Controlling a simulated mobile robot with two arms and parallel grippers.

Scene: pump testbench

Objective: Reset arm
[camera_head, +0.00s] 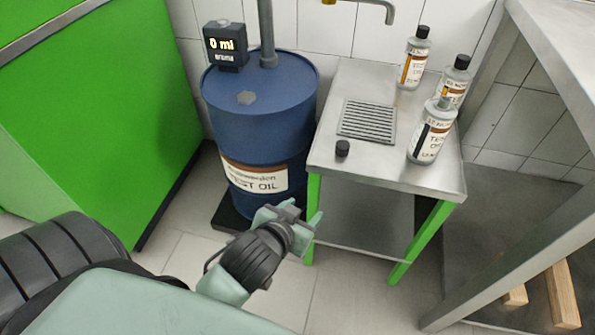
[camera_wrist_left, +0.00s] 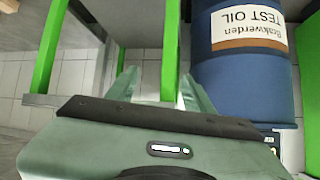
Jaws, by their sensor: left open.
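My left gripper (camera_head: 296,219) is in the lower middle of the head view, in front of the blue barrel and the small bench. Its two pale green fingers are apart with nothing between them. In the left wrist view the open fingers (camera_wrist_left: 158,88) point toward the bench's green leg and the barrel's side, apart from both as far as I can tell. My right gripper is in neither view.
A blue oil barrel (camera_head: 262,118) carries a display (camera_head: 226,45) reading 0 ml. A metal bench (camera_head: 385,167) holds three bottles, the front one (camera_head: 432,131) uncapped, a loose black cap (camera_head: 342,148) and a drain grate (camera_head: 368,121). A green cabinet (camera_head: 95,110) stands left. Floor is clear below the gripper.

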